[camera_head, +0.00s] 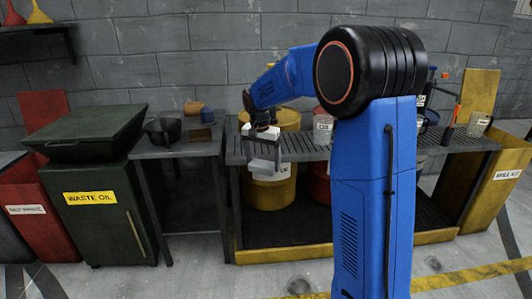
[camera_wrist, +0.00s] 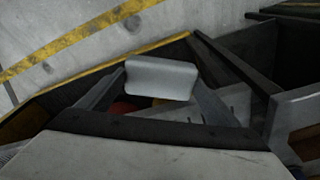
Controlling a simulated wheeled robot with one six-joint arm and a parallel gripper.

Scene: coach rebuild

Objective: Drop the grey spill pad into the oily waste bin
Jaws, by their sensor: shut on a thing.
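The grey spill pad (camera_head: 264,167) is a small pale block held below my gripper (camera_head: 264,150) in the head view. It also shows in the wrist view (camera_wrist: 162,78), between the two grey fingers of my gripper (camera_wrist: 160,92). My gripper is shut on the pad and holds it by the left end of the slatted bench. A red bin (camera_head: 49,228) with a raised red lid (camera_head: 43,107) stands at the far left. Its white label is too small to read surely, but it looks like the oily waste bin. Its inside is hidden.
A dark green waste oil tank (camera_head: 90,215) and a small side table (camera_head: 170,150) stand between the red bin and my gripper. The slatted bench (camera_head: 300,150) carries cans and tools. A yellow spill kit bin (camera_head: 500,195) stands at the right. Floor in front is clear.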

